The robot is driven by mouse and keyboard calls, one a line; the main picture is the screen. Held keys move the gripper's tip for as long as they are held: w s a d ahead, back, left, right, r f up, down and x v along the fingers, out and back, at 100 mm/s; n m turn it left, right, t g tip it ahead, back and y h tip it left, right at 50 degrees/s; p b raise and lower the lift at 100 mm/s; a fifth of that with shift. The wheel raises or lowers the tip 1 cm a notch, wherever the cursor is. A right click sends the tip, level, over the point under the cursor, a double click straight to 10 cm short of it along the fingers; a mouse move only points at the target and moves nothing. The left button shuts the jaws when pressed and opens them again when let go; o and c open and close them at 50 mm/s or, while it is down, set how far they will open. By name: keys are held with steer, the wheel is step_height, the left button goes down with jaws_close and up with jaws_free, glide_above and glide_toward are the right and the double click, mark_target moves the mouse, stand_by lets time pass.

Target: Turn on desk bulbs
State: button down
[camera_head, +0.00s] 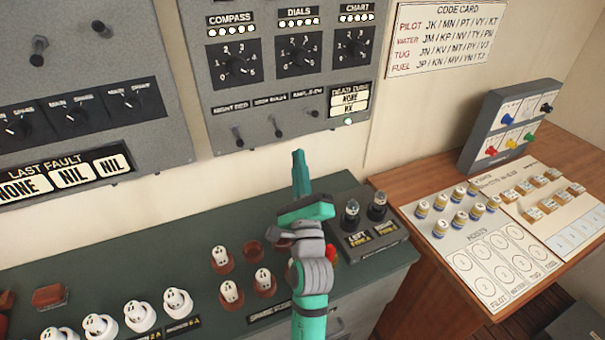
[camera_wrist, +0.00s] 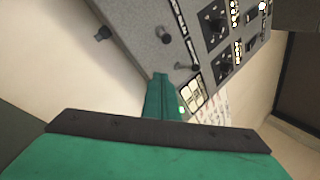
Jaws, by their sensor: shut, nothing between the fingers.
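On the grey wall panel above are three small levers: a left lever (camera_head: 239,139), a middle lever (camera_head: 277,129) and a right lever (camera_head: 314,113). In the wrist view the gripper tips (camera_wrist: 161,76) point toward the panel (camera_wrist: 150,28).
White sockets (camera_head: 177,302) and brown-based ones (camera_head: 222,259) stand on the green desk (camera_head: 140,245). A code card (camera_head: 446,37) hangs on the wall.

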mark_target(276, 127)
steer(key=x, duration=0.4)
steer(key=shift+w+r, duration=0.1)
steer(key=shift+r, duration=0.05)
steer(key=shift+a+r, duration=0.2)
steer(key=shift+a, duration=0.1)
steer(key=shift+s+a+r, duration=0.75)
steer(key=shift+s+a, duration=0.2)
steer(key=shift+a, duration=0.05)
steer(key=shift+w, duration=0.1)
